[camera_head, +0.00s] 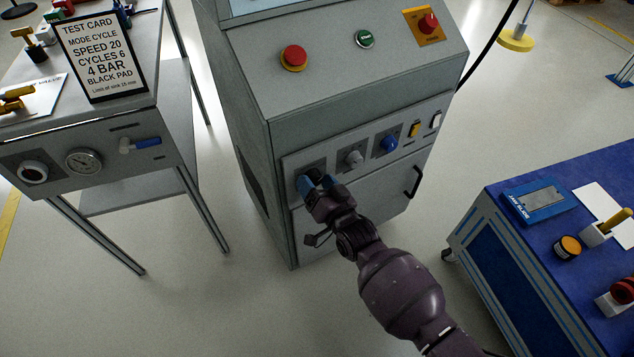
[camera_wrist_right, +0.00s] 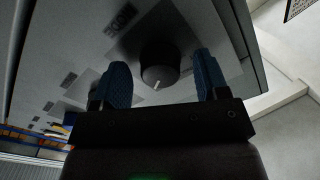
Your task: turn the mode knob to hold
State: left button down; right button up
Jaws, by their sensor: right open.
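The black mode knob (camera_wrist_right: 158,58) sits on the grey control panel of the cabinet, with a printed MODE label beside it in the right wrist view. Its white pointer mark shows near its lower edge there. My right gripper (camera_wrist_right: 162,78) is open, with one blue finger on each side of the knob and a visible gap on both sides. In the head view my right gripper (camera_head: 312,183) is at the left end of the panel and mostly covers the knob. The position labels are too small or hidden to read. My left gripper is not in view.
Right of it on the panel are a grey knob (camera_head: 354,158), a blue knob (camera_head: 388,143) and two small switches. A red button (camera_head: 294,57) and a green button (camera_head: 364,39) are above. A test card (camera_head: 103,55) reads MODE CYCLE. A blue-topped cart (camera_head: 520,240) stands right.

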jog(key=shift+w, duration=0.1)
jog(key=shift+c, duration=0.5)
jog(key=c, duration=0.8)
jog(key=n+p, duration=0.1)
jog(key=n, duration=0.2)
jog(key=shift+r+n, duration=0.1)
jog(key=shift+n, duration=0.3)
jog(key=n, duration=0.2)
jog(key=shift+n, duration=0.3)
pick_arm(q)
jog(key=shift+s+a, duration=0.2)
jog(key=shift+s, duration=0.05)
pick_arm(e)
jog(key=shift+n, duration=0.6)
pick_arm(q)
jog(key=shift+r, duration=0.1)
